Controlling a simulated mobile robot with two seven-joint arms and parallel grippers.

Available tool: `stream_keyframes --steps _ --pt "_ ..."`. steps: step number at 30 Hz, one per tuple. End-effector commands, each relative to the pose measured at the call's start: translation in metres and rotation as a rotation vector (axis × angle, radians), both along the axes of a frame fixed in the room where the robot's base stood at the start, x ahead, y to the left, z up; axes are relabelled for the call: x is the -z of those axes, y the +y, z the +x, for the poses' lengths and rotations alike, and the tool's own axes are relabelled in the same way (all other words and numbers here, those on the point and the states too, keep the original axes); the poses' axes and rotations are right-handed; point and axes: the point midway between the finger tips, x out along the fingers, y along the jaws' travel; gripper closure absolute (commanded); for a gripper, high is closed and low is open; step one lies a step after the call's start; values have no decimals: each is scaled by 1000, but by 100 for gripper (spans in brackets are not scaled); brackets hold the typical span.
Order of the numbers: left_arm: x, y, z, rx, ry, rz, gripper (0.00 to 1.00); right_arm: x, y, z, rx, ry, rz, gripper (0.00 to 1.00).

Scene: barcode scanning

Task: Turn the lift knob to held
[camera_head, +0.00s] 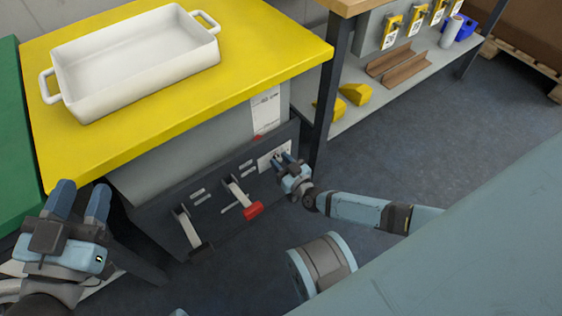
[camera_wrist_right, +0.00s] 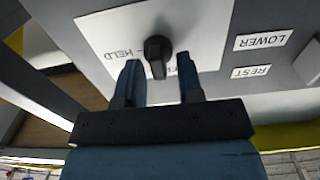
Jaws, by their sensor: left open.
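The lift knob (camera_wrist_right: 157,52) is a small black knob on a white plate (camera_wrist_right: 105,35) in the right wrist view. The word HELD is on the plate to its left, and a second word is partly hidden by a finger. The knob's grip points down in the picture, between the fingers. My right gripper (camera_wrist_right: 159,62) is open, with one finger on each side of the knob. No contact can be made out. In the head view my right gripper (camera_head: 284,163) is at the panel's right end and hides the knob. My left gripper (camera_head: 80,196) is open and empty at the lower left.
The dark panel (camera_head: 222,212) also carries a red-handled lever (camera_head: 252,210) and a black-handled lever (camera_head: 200,248). A white dish (camera_head: 135,60) stands on the yellow top (camera_head: 270,50) above. A table leg (camera_head: 329,105) stands just right of the panel.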

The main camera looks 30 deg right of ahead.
Motion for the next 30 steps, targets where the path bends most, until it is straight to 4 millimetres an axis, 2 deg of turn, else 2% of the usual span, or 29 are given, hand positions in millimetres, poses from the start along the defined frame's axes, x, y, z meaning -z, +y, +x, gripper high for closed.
stream_keyframes --steps 1,3,16,30 --pt "0 0 0 1 0 2 57 0 0 0 0 0 0 78" --pt "0 0 0 1 1 2 57 0 0 0 0 0 0 94" --pt "-2 -1 0 -2 12 -13 57 0 0 -1 1 11 72 94" --pt "5 -2 -2 -3 51 -28 57 3 -5 -1 0 66 455 94"
